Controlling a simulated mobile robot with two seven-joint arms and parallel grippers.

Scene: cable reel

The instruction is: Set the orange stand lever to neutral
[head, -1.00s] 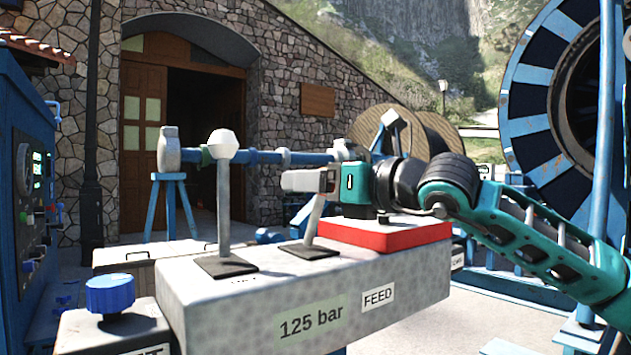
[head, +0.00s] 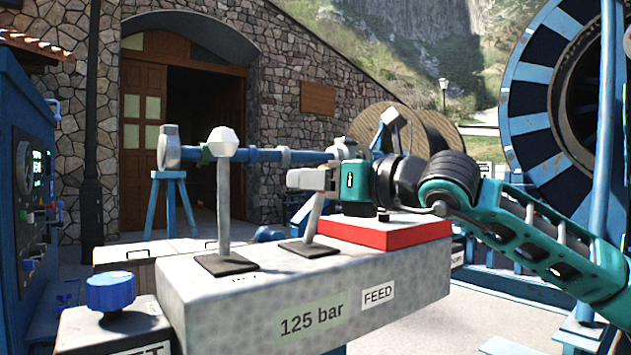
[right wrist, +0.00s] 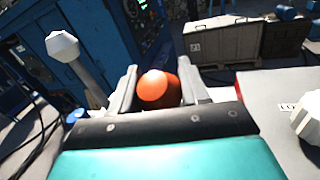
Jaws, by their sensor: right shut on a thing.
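The orange stand lever's round orange knob (right wrist: 160,88) shows between the two fingers of my right gripper (right wrist: 158,90) in the right wrist view. My right gripper (head: 308,179) is shut on this knob. My left gripper is not in view.
A second lever with a white knob (head: 223,142) stands upright left of the held one; it also shows in the right wrist view (right wrist: 63,46). A red block (head: 385,232) lies under my right wrist. A blue knob (head: 111,291) stands at the front left.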

